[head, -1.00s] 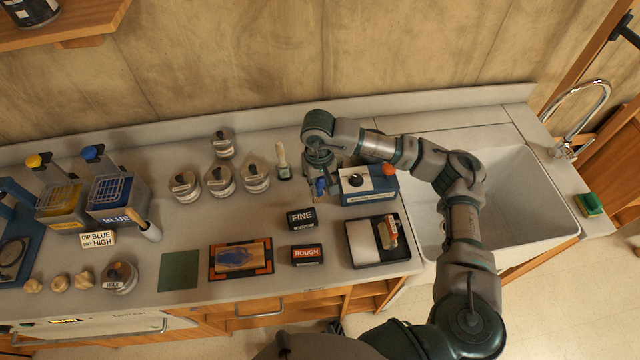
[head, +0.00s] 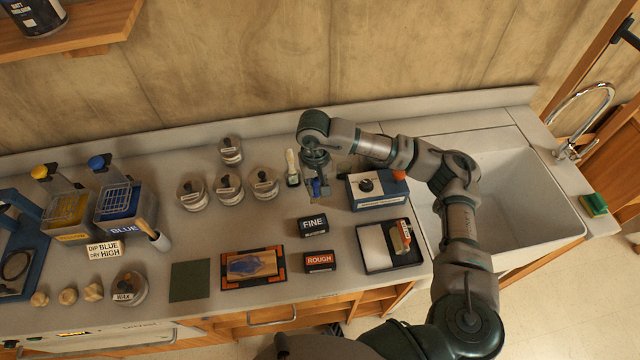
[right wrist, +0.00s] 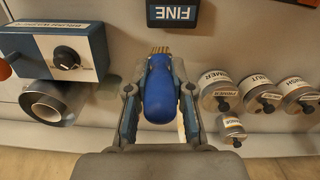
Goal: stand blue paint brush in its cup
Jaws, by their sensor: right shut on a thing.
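The blue paint brush (right wrist: 160,90) has a fat blue handle and tan bristles that point toward the FINE block in the right wrist view. My right gripper (head: 317,188) is shut on its handle, with a finger on each side. In the head view the blue handle (head: 316,187) shows just under the gripper, above the counter behind the FINE block. An open, round, silvery cup (right wrist: 54,101) stands beside the white-and-blue box in the right wrist view. It looks empty; my arm largely hides it in the head view. My left gripper is not in view.
The white-and-blue box (head: 377,190) with a black knob is right of the gripper. The FINE block (head: 313,224) lies in front. The sink (head: 510,205) is at the right.

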